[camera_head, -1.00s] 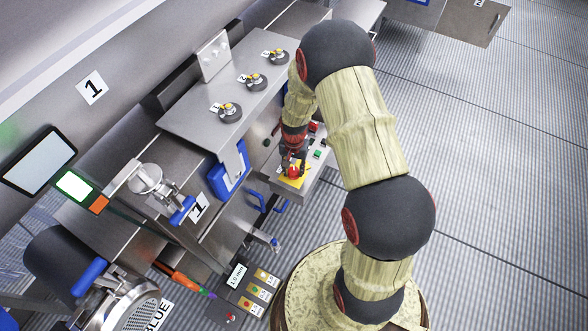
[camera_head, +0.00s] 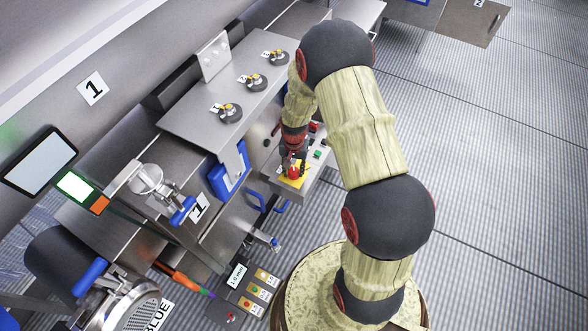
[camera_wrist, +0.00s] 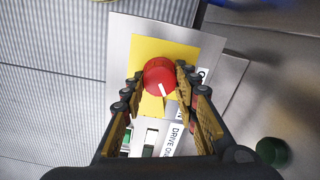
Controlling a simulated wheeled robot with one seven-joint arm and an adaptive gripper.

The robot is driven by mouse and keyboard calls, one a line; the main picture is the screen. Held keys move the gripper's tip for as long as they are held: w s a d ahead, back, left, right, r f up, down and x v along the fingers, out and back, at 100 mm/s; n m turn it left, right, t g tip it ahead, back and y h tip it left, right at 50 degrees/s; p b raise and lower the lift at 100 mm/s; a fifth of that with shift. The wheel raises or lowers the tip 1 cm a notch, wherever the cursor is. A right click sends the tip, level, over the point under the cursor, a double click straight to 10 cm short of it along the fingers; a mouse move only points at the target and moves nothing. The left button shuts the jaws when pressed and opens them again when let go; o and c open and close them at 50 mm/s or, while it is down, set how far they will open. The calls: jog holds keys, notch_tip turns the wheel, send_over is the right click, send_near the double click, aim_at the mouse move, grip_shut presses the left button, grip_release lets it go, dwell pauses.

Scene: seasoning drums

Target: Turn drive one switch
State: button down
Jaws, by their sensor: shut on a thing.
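A round red knob (camera_wrist: 159,76) with a white pointer mark sits on a yellow plate (camera_wrist: 150,52) on a grey control box in the wrist view. My gripper (camera_wrist: 160,78) has one finger on each side of the knob and is shut on it. The pointer mark points down and slightly right. A label reading "DRIVE O…" (camera_wrist: 176,138) is partly hidden by a finger. In the head view, the red knob (camera_head: 294,173) shows just below my gripper (camera_head: 292,165).
A green button (camera_wrist: 272,151) is at the lower right in the wrist view. A steel table (camera_head: 190,125) with several dials stands left of the control box. A blue handle (camera_head: 282,207) is below the box. The floor to the right is clear.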

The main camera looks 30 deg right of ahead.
aim_at(294, 170)
jog(key=n+p, duration=0.2)
jog(key=n, duration=0.3)
jog(key=shift+r, duration=0.1)
jog(key=n+p, duration=0.2)
jog(key=n, duration=0.4)
jog(key=shift+a, duration=0.1)
jog(key=shift+n, duration=0.4)
jog(key=c, duration=1.4)
grip_release()
notch_tip(294, 170, up, 12)
jog(key=shift+f, duration=0.1)
